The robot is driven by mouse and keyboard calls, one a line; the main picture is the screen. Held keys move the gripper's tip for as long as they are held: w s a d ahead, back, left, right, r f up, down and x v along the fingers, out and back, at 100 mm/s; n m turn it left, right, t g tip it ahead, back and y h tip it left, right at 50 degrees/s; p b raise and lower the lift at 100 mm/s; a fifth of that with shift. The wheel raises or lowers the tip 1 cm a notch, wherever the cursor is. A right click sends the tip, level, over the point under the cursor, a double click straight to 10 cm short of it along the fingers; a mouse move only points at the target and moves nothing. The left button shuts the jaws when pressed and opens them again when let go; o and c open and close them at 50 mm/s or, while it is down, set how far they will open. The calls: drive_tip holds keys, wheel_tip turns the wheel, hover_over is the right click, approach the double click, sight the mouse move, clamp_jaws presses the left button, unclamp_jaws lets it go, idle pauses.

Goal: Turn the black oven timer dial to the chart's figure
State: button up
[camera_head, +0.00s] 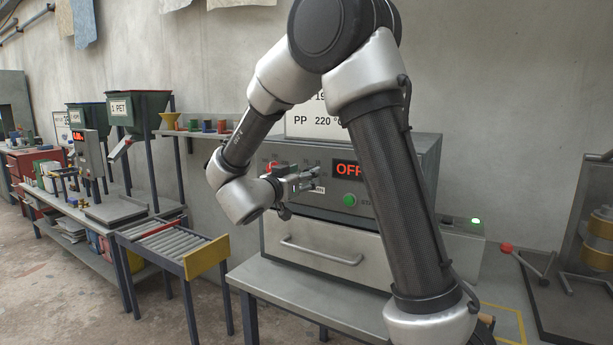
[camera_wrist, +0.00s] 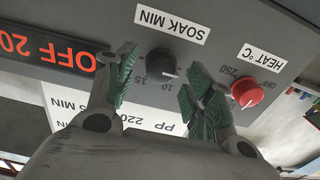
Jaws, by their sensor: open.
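The black timer dial (camera_wrist: 161,62) sits on the grey oven panel under the label SOAK MIN, with 10 and 15 marked beside it, upside down in the wrist view. My gripper (camera_wrist: 157,78) is open, its green-padded fingers to either side of the dial; I cannot tell whether they touch it. In the head view my gripper (camera_head: 308,178) is in front of the oven (camera_head: 325,250) and hides the dial. The chart (camera_head: 308,126) above the oven reads PP 220 °C, partly behind my arm. In the wrist view the chart's minutes are partly covered by a finger.
A red HEAT °C dial (camera_wrist: 247,92) is close beside one finger. The oven display (camera_head: 348,169) reads OFF, with a green button (camera_head: 349,199) below. A roller conveyor (camera_head: 175,243) stands to the left. A red-knobbed lever (camera_head: 507,247) is at the right.

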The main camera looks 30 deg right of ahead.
drive_tip(key=shift+x, duration=1)
drive_tip(key=c, duration=1)
drive_tip(key=shift+m, duration=0.3)
drive_tip(key=m, duration=1.1)
